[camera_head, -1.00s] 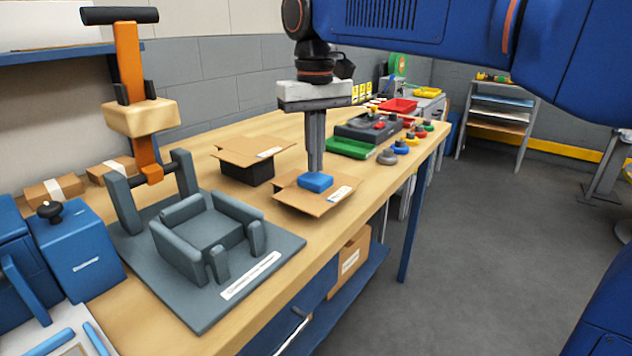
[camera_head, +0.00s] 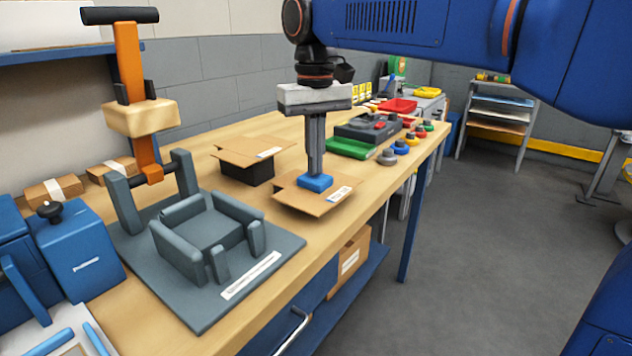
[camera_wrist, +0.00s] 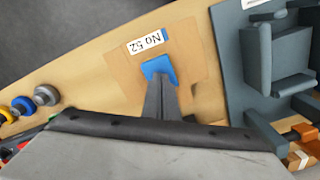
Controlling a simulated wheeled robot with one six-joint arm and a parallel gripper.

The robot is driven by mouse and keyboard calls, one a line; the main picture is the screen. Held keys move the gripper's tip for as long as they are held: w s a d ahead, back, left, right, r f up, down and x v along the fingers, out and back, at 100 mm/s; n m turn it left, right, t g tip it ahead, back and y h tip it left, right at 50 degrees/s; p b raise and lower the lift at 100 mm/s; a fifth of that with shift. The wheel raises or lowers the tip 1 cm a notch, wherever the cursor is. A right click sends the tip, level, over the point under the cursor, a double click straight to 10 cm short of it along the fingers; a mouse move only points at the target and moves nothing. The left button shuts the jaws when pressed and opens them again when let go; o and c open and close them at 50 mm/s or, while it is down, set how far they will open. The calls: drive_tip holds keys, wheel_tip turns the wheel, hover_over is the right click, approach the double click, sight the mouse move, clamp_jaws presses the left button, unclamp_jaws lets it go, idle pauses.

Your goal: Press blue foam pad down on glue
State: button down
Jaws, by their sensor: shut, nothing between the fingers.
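The blue foam pad (camera_head: 315,184) lies on a flat piece of brown cardboard (camera_head: 302,208) on the wooden bench. My gripper (camera_head: 315,174) is shut and points straight down, its fingertips at the top of the pad, apparently touching it. In the wrist view the pad (camera_wrist: 158,67) shows at the tips of my gripper (camera_wrist: 161,78), which covers part of it. The cardboard (camera_wrist: 120,75) bears a white label reading "No 52" (camera_wrist: 145,42). No glue is visible; whatever lies under the pad is hidden.
A grey fixture with low walls (camera_head: 210,232) stands left of the cardboard, with an orange-handled press (camera_head: 136,90) behind it. An open brown box (camera_head: 250,165) sits just behind left. Coloured knobs (camera_head: 404,143) and a green tray (camera_head: 350,147) lie further back.

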drive_tip(key=shift+f, duration=0.35)
idle(1.6)
drive_tip(key=shift+r, duration=0.15)
wheel_tip(320, 180, up, 8)
idle(1.6)
drive_tip(key=s+d+f+m+t, duration=0.1)
drive_tip(key=s+d+f, duration=0.35)
drive_tip(key=d, duration=0.35)
drive_tip(key=s+d+f+m+t, duration=0.1)
drive_tip(key=s+d+f, duration=0.4)
drive_tip(key=d, duration=0.4)
drive_tip(key=s+d+f+m+t, duration=0.1)
drive_tip(key=s+d+f, duration=0.4)
drive_tip(key=f, duration=0.5)
drive_tip(key=s+d+f+m+t, duration=0.1)
drive_tip(key=s+d+f, duration=0.4)
drive_tip(key=f, duration=0.5)
drive_tip(key=shift+s+t, duration=0.4)
drive_tip(key=shift+s, duration=0.2)
